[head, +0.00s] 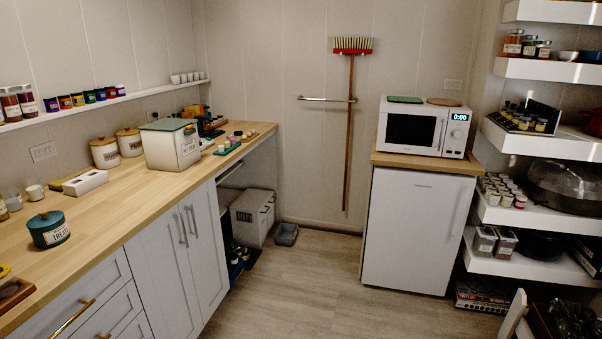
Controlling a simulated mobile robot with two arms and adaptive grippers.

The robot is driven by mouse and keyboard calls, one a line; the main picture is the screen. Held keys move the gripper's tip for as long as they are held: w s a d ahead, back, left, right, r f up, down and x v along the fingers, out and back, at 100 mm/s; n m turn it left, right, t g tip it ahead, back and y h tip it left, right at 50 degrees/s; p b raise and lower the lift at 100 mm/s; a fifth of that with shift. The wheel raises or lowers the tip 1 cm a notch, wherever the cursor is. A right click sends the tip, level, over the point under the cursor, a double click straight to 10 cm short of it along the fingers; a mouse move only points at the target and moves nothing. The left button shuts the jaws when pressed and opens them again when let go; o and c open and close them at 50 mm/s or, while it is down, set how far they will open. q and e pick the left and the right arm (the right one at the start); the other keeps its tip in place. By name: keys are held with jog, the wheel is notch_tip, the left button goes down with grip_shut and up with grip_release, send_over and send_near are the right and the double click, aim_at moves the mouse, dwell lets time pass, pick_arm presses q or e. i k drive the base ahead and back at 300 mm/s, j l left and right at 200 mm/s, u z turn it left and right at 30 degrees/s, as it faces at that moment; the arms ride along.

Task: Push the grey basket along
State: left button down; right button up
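A small grey open container (286,234), which looks like the grey basket, sits on the floor near the back wall. It is just right of a pale lidded box (253,217) in the open space under the counter. It is small in the view, so its contents are hard to tell. Neither of my grippers shows in the head view.
The wooden floor (310,287) between the counter cabinets (180,255) and the white fridge (415,230) is clear. Dark items (236,268) lie on the floor under the counter. A broom (350,120) hangs on the back wall. Shelves (530,265) stand at right.

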aim_at(285, 235)
jog(key=i, duration=2.25)
